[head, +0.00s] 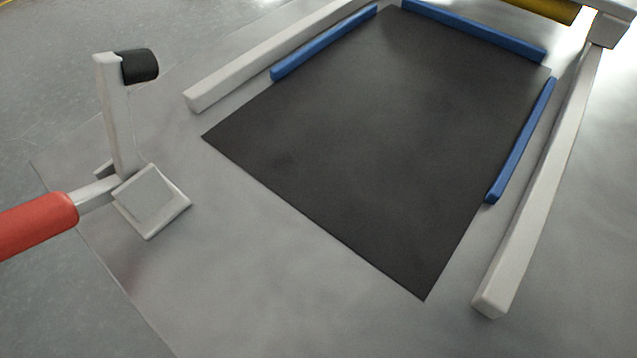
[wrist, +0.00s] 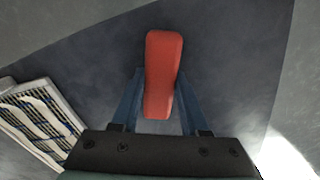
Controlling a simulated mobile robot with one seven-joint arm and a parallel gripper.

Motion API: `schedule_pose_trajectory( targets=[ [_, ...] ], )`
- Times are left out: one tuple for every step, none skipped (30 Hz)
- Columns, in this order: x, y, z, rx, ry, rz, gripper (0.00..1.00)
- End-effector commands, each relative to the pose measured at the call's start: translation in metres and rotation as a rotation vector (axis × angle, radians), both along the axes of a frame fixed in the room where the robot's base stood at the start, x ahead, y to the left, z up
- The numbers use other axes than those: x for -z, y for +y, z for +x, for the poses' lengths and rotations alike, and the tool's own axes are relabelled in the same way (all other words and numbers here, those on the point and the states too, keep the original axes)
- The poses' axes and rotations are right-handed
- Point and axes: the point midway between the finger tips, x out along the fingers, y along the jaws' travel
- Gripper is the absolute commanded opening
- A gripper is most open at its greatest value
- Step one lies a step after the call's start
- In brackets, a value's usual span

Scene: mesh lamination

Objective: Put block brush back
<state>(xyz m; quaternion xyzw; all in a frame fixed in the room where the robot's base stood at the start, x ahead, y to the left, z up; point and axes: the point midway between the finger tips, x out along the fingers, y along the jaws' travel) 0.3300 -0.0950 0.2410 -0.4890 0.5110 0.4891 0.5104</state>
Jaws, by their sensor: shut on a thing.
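In the wrist view, my gripper (wrist: 158,106) has its two blue fingers on either side of a long red piece with rounded ends, shut on it. I take this red piece to be the block brush (wrist: 164,62). Its underside is hidden, so no bristles show. It points away from the gripper, with grey surface behind it. My gripper is outside the head view, and so is the held piece as far as I can tell.
In the head view, a red handle (head: 36,225) with a pale neck enters from the left, beside a white post (head: 113,125) with a black cylinder (head: 140,66) and a pale square block (head: 151,203). A dark mat (head: 370,140) lies between blue bars (head: 522,140). A white rack (wrist: 42,122) stands left.

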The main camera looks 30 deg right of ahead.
Motion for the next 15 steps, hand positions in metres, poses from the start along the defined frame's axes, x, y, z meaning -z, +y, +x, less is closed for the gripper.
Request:
schedule_pose_trajectory(
  targets=[
    [-0.0017, -0.0001, 0.0006, 0.000, -0.001, 0.000, 0.00],
    [-0.0018, -0.0001, 0.0006, 0.000, -0.001, 0.000, 0.00],
    [-0.0019, -0.0001, 0.0006, 0.000, -0.001, 0.000, 0.00],
    [-0.0017, -0.0001, 0.0006, 0.000, -0.001, 0.000, 0.00],
    [-0.0013, -0.0001, 0.0005, 0.000, -0.001, 0.000, 0.00],
    [0.0000, -0.0001, 0.0005, 0.001, -0.001, 0.000, 0.00],
    [0.0011, -0.0002, 0.0004, 0.001, -0.001, 0.000, 0.00],
    [0.0022, -0.0002, 0.0004, 0.001, -0.001, 0.000, 0.00],
    [0.0017, -0.0002, 0.0003, 0.001, -0.001, 0.000, 0.50],
    [0.0016, -0.0002, 0.0003, 0.001, -0.001, 0.000, 0.55],
    [0.0015, -0.0002, 0.0003, 0.001, -0.001, 0.000, 0.60],
    [0.0015, -0.0002, 0.0002, 0.001, -0.001, 0.000, 0.68],
    [0.0015, -0.0002, 0.0002, 0.001, -0.001, 0.000, 0.73],
    [0.0015, -0.0002, 0.0002, 0.001, -0.001, 0.000, 0.74],
    [0.0015, -0.0002, 0.0002, 0.000, -0.001, 0.000, 0.74]
  ],
)
